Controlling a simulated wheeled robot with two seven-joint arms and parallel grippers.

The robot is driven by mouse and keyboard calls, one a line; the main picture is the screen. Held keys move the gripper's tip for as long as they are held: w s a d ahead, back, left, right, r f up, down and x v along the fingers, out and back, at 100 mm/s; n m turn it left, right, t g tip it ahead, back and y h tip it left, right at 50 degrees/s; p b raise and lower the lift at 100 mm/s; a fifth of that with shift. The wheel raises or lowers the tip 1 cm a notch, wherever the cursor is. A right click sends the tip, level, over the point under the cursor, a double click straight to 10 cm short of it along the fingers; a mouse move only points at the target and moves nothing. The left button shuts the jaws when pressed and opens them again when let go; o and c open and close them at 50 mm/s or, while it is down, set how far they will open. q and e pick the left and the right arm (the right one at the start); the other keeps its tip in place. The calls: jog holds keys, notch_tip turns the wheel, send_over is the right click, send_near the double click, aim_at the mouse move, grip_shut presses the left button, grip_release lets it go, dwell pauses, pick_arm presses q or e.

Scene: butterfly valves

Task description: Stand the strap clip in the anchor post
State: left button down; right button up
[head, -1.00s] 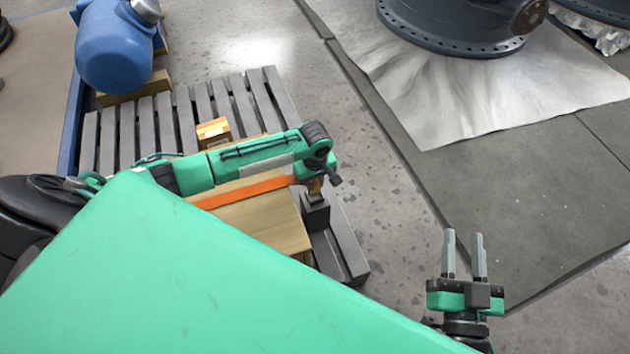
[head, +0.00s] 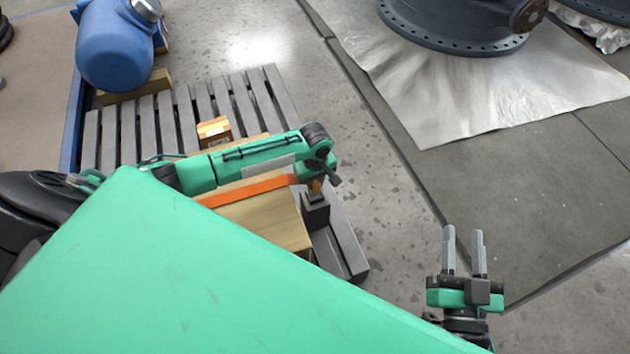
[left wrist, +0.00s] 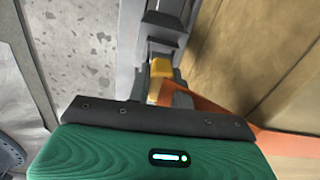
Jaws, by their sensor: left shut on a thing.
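The yellow strap clip (head: 315,186) shows just under my left wrist in the head view, directly over the dark anchor post (head: 316,212). My left gripper (head: 314,190) is shut on the clip and mostly hidden by its own wrist. In the left wrist view the clip (left wrist: 161,68) sticks out from between the grey fingers (left wrist: 160,92), close to the anchor post (left wrist: 166,28). I cannot tell whether the clip is inside the post's opening. The orange strap (head: 245,190) runs left from beside the clip. My right gripper (head: 464,252) is open and empty, over the floor.
A wooden crate (head: 265,225) lies under the strap on the grey slatted pallet (head: 345,235). A small box (head: 214,131) and a blue tank (head: 115,48) are farther back. A large dark flanged valve (head: 460,25) stands on sheeting (head: 460,105). Floor right of the pallet is clear.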

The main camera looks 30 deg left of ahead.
pick_arm(q)
jog(key=shift+p, duration=0.6)
jog(key=shift+f+p, duration=0.3)
jog(key=shift+p, duration=0.1)
dwell(0.6)
jog(key=shift+f+p, duration=0.5)
jog(key=shift+f, duration=0.6)
dwell(1.1)
jog(key=c, duration=1.2)
grip_release()
jog(key=shift+o, duration=0.2)
notch_tip(320, 180, up, 14)
jog(key=p, duration=0.4)
jog(key=shift+f, duration=0.1)
